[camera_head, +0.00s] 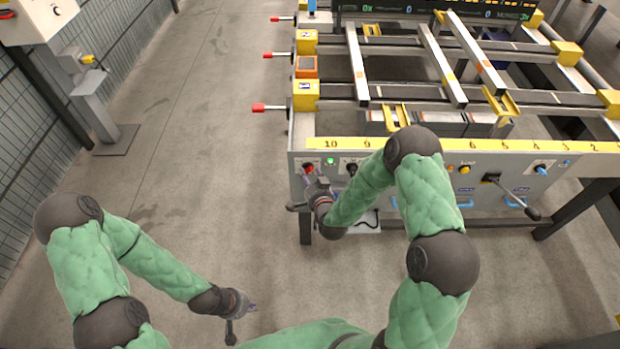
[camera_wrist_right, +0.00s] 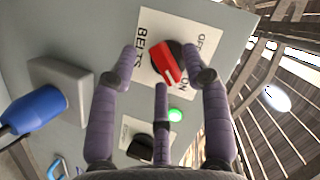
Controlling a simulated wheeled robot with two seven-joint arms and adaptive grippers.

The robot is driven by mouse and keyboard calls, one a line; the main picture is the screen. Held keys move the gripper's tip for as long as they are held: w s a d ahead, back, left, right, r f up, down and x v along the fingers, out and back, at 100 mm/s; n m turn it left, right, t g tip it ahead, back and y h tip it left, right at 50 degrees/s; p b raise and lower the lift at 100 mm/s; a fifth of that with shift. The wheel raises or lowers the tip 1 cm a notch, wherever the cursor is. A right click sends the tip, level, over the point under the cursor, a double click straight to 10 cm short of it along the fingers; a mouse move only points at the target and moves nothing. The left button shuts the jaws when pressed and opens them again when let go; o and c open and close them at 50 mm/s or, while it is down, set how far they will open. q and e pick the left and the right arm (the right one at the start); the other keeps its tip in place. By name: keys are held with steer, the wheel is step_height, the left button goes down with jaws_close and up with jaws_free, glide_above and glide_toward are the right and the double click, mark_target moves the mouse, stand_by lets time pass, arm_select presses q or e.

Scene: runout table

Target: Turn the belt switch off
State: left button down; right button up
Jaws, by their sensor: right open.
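The belt switch (camera_wrist_right: 168,64) is a red knob with a pale line on it, on a white plate lettered BELTS, OFF and ON. In the head view its red knob (camera_head: 308,168) is at the left end of the grey front panel. I cannot tell which word its line points to. My right gripper (camera_wrist_right: 160,60) is open, its fingers spread about the knob; I cannot tell whether they touch it. In the head view my right gripper (camera_head: 306,188) is in front of the panel's left end. My left gripper (camera_head: 240,312) hangs low over the floor, away from the table.
A green lamp (camera_wrist_right: 175,114) and a black knob (camera_wrist_right: 140,147) sit beside the switch. A blue handle (camera_wrist_right: 38,108) juts out nearby. A black lever (camera_head: 515,195) is further right. Red-tipped rods (camera_head: 270,108) stick out left of the table.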

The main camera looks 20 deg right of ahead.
steer(key=shift+w, duration=0.2)
jaws_close()
